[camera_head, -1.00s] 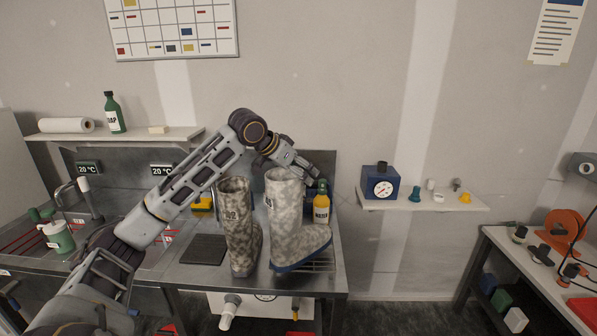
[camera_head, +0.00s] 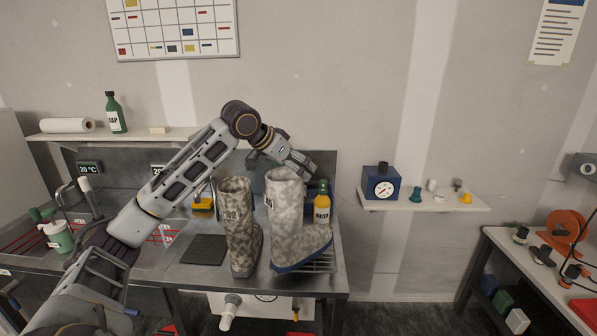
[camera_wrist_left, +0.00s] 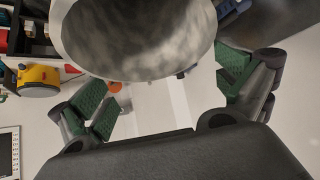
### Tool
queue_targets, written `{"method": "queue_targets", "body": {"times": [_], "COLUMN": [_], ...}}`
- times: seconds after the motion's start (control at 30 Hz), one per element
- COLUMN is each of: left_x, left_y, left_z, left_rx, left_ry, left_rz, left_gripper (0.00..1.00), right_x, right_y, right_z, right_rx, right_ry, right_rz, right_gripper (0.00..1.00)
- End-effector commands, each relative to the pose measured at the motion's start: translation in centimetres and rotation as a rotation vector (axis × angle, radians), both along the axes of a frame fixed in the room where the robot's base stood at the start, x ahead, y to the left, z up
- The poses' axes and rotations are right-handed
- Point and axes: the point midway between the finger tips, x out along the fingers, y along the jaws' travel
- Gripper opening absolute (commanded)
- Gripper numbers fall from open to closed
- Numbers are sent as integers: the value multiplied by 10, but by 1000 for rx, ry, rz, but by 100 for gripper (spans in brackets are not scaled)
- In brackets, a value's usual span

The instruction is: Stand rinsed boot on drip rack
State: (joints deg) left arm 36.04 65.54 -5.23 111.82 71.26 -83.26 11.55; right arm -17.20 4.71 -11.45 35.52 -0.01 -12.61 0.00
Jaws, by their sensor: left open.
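A pale camouflage boot (camera_head: 287,222) with a blue sole stands upright at the right end of the steel bench, on or over the wire drip rack (camera_head: 322,264), which shows beside its toe. A darker camouflage boot (camera_head: 240,225) stands upright just left of it. My left gripper (camera_head: 302,163) is behind and above the pale boot's top. In the left wrist view, a pale grey boot shaft with an open rim (camera_wrist_left: 135,70) fills the upper middle. The green-padded fingers are spread apart on either side of it. I cannot tell whether they touch it. My right gripper is out of view.
A dark mat (camera_head: 204,249) lies left of the boots. A wall shelf (camera_head: 420,204) with a blue gauge box (camera_head: 381,184) is at right. The air above the boots' right side is free.

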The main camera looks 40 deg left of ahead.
Motion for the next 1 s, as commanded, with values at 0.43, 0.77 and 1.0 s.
{"method": "queue_targets", "body": {"times": [0.43,0.77,1.0], "left_x": [-46,-64,-66], "left_y": [11,15,16], "left_z": [46,66,67], "left_rx": [3,1,1], "left_ry": [-2,0,0], "left_rz": [1,1,0], "left_gripper": [100,100,100], "right_x": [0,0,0], "right_y": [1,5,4], "right_z": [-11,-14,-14], "right_rx": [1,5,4], "right_ry": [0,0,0], "right_rz": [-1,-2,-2], "right_gripper": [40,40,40]}}
